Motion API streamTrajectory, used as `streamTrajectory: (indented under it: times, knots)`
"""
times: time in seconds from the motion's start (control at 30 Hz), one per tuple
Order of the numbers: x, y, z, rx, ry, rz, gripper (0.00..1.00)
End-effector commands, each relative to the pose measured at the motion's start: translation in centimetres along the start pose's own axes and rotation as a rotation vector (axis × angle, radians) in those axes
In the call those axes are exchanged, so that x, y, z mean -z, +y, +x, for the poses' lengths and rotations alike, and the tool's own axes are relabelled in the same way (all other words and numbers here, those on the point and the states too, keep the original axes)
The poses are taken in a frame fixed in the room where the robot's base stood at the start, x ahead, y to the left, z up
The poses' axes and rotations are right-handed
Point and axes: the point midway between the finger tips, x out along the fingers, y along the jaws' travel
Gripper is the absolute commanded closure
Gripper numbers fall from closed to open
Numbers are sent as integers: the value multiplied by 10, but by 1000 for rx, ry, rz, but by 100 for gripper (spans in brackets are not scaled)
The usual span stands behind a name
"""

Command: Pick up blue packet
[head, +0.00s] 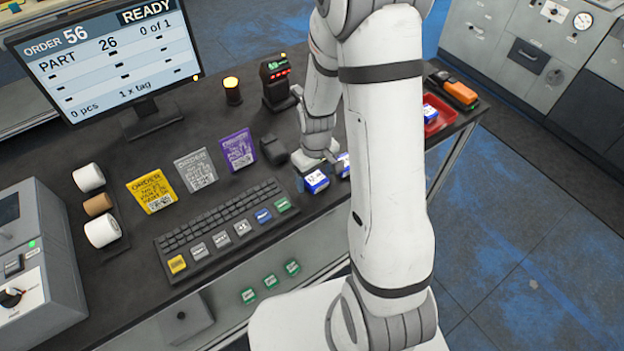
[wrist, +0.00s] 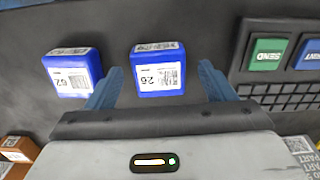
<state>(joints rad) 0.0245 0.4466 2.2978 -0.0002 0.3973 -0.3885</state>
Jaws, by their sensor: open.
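A blue packet with a white label reading 26 (wrist: 160,72) lies on the dark desk in the wrist view, just beyond my gripper and lined up between its fingers. In the head view it appears to be the blue-and-white packet (head: 316,181) near the keyboard. A second blue packet, labelled 62 (wrist: 74,74), lies to its left in the wrist view; in the head view it (head: 344,166) is partly hidden by my arm. My gripper (wrist: 161,69) is open and empty, its blue fingertips apart on either side of packet 26. I cannot tell their height.
A keyboard (head: 222,228) lies beside the packets. A red tray (head: 440,124) holding another blue packet (head: 430,112) stands at the right. Yellow (head: 152,191), grey (head: 195,170) and purple (head: 239,150) order packs lie left of my gripper. The monitor (head: 110,55) shows part 26.

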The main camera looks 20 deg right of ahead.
Motion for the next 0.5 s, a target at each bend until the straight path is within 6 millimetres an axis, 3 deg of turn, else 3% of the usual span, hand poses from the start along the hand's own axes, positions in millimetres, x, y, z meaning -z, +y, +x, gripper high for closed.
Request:
streamTrajectory:
  times: [0.33,0.5]
  knots:
    - [0,0,6,0,0,1,24]
    - [0,0,6,0,0,2,38]
